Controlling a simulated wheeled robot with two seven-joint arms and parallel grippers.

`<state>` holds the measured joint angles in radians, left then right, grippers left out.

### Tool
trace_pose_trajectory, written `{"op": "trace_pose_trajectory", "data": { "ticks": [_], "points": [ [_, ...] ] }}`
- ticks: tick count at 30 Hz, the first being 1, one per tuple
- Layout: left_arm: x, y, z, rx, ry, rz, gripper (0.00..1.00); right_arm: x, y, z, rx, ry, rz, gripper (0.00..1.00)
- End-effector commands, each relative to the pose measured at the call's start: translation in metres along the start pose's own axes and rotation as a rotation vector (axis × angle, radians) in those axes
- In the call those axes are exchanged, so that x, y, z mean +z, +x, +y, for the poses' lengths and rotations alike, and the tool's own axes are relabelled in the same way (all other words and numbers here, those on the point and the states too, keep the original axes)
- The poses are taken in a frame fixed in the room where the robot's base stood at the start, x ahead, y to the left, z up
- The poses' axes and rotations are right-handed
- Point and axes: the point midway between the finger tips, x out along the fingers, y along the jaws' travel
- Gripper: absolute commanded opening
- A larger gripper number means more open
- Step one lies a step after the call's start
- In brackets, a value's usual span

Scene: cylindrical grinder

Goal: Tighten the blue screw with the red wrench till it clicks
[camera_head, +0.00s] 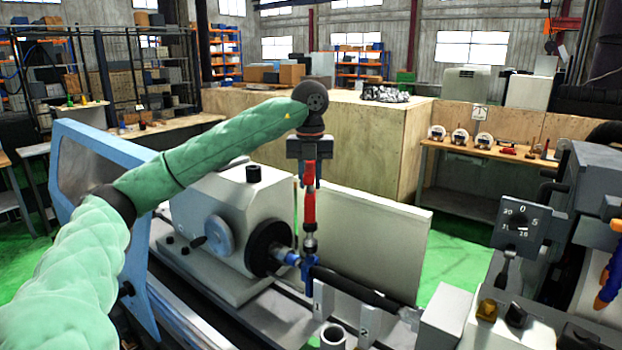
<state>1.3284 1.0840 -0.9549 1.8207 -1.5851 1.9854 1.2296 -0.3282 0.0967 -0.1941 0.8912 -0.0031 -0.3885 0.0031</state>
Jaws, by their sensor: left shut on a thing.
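My left arm, in a green sleeve, comes in from the left in the head view. Its gripper (309,178) points down and is shut on the red wrench (310,208), which hangs upright between the fingers. My right gripper is not in view.
The grey grinder headstock (225,215) stands just left of the wrench, and a pale upright panel (375,245) stands behind it. Numbered holders (368,318) sit in front. A dial box (522,225) is at the right. A wooden bench (490,152) stands at the back right.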

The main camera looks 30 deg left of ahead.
Motion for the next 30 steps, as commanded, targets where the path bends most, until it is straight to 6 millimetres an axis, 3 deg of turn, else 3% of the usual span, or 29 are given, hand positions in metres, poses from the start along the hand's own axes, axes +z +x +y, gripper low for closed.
{"op": "trace_pose_trajectory", "data": {
  "ticks": [13, 23, 30],
  "points": [
    [0.000, -0.001, 0.001, -0.001, -0.002, -0.001, 0.00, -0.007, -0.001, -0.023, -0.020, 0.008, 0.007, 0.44],
    [0.000, 0.002, 0.001, -0.001, -0.002, -0.001, 0.00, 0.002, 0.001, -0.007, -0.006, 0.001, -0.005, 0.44],
    [0.000, 0.007, 0.001, -0.001, -0.002, -0.001, 0.00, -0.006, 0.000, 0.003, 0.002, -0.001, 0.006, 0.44]
  ]
}}
